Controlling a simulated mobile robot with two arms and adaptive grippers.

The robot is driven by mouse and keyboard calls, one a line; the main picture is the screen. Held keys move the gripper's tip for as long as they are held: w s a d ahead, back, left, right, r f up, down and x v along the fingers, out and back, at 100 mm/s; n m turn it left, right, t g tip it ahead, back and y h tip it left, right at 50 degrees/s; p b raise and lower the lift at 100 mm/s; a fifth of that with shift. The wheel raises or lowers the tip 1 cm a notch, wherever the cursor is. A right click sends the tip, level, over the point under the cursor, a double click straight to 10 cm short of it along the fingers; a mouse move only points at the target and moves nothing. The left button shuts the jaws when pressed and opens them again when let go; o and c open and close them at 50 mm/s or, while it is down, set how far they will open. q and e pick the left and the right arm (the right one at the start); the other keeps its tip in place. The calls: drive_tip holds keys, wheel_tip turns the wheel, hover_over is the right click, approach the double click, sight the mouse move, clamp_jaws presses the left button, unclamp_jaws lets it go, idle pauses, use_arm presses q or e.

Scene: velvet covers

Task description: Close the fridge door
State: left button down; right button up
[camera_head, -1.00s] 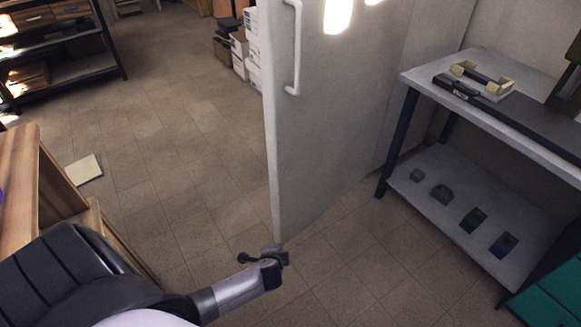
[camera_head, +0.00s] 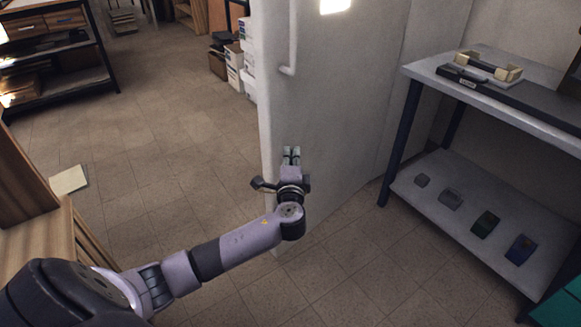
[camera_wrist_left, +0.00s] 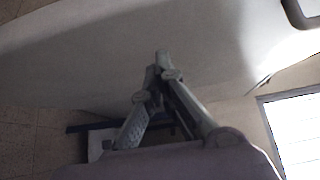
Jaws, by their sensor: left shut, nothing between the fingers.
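The fridge door (camera_head: 335,110) is a tall white panel standing open in the head view, with a vertical handle (camera_head: 291,40) near its left edge. My left gripper (camera_head: 291,150) is in front of the lower part of the door, below the handle. Its fingers are shut with nothing between them. In the left wrist view the fingertips (camera_wrist_left: 161,56) point at the door's pale surface (camera_wrist_left: 120,45); I cannot tell whether they touch it. Part of the handle (camera_wrist_left: 300,12) shows at the top right there. The fridge's inside is not visible. My right gripper is not in view.
A table with a lower shelf (camera_head: 410,185) holding small items stands to the right. A wooden unit (camera_head: 25,185) is at the left. Boxes (camera_head: 236,62) are stacked behind the door's left edge. Open tiled floor (camera_head: 150,140) lies left of the door.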

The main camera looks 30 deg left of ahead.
sight(282, 132)
use_arm(q)
drive_tip(key=shift+w+a+b, duration=0.1)
drive_tip(key=shift+w+a, duration=0.55)
drive_tip(key=shift+a, duration=0.3)
drive_tip(key=shift+w+a+b, duration=0.1)
drive_tip(key=shift+w+a, duration=0.5)
drive_tip(key=shift+a, duration=0.35)
drive_tip(key=shift+w+a+b, duration=0.1)
drive_tip(key=shift+w+a, duration=0.55)
drive_tip(key=shift+a, duration=0.3)
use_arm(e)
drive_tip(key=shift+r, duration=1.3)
use_arm(q)
drive_tip(key=shift+a, duration=0.1)
